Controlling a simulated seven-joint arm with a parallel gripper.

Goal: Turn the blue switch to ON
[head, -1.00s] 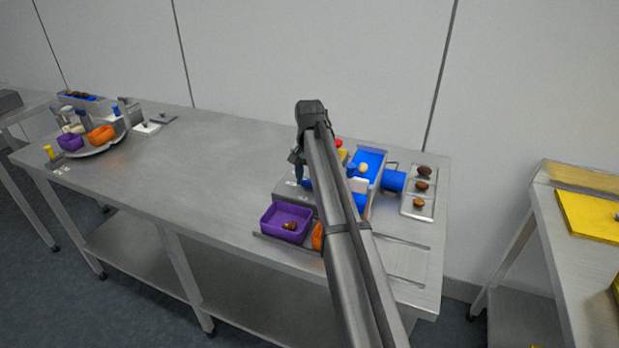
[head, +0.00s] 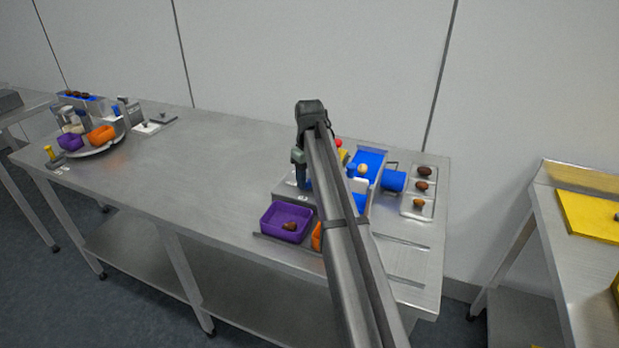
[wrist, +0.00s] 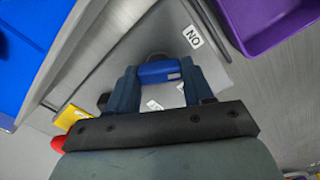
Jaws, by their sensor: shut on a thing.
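The blue switch (wrist: 160,72) is a short blue handle on a grey metal plate in the wrist view. My gripper (wrist: 158,74) is shut on it, one finger at each end. It also shows at the left edge of the machine in the head view (head: 301,180), where my arm hides part of the area and the handle is not clear. A white ON label (wrist: 193,36), upside down in the wrist view, lies beyond the handle to the upper right. Another white label (wrist: 154,105) shows between the fingers, partly hidden and unreadable.
A purple tray (head: 268,228) with a date stands in front of the switch plate, close to my gripper. A blue chute (head: 369,162) and a metal tray (head: 408,203) of dates lie to the right. The table's middle (head: 210,165) is clear.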

